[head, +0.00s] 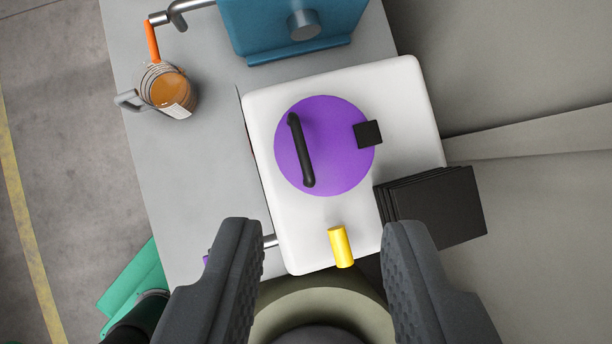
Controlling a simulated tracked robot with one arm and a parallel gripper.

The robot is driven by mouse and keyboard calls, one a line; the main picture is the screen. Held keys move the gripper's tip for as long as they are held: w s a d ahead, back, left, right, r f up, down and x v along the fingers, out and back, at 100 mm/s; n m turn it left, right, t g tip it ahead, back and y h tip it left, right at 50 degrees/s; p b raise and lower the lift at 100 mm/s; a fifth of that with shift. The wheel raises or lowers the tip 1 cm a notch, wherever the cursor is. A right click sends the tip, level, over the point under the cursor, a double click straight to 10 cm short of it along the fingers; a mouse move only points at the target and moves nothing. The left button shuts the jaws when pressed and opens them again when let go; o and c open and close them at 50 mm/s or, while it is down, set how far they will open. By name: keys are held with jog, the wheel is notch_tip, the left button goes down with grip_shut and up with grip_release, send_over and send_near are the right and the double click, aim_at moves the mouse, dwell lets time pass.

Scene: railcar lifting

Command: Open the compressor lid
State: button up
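The compressor (400,90) is a white box with rounded corners, seen from above in the middle of the head view. Its lid (337,175) is a round purple disc lying flat on top, and looks closed. A black bar handle (301,150) crosses the left part of the lid. A black square block (367,133) sits at the lid's right edge. A yellow cylinder (341,246) is at the compressor's near edge. My gripper (326,245) is open, with nothing between its fingers. In the picture its fingertips lie below the lid, apart from the handle.
A grey table (195,210) carries a glass mug (170,91) of amber liquid at upper left. A blue machine (290,22) with a pipe and orange spout stands behind the compressor. Black stacked plates (435,208) sit at right. A green object (135,280) is at lower left.

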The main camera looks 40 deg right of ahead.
aim_at(303, 148)
jog(key=w+f+n+g, duration=0.1)
jog(key=f, duration=0.6)
jog(key=w+a+f+n+g, duration=0.1)
jog(key=w+f, duration=0.1)
jog(key=f, duration=0.5)
jog(key=w+a+f+g, duration=0.1)
jog(key=w+f, duration=0.1)
jog(key=f, duration=0.5)
jog(key=shift+a+f+n+y+p, duration=0.1)
jog(key=shift+f+n+y+p, duration=0.2)
jog(key=shift+f+n+p, duration=0.1)
jog(key=shift+r, duration=0.1)
grip_shut()
jog(key=shift+a, duration=0.1)
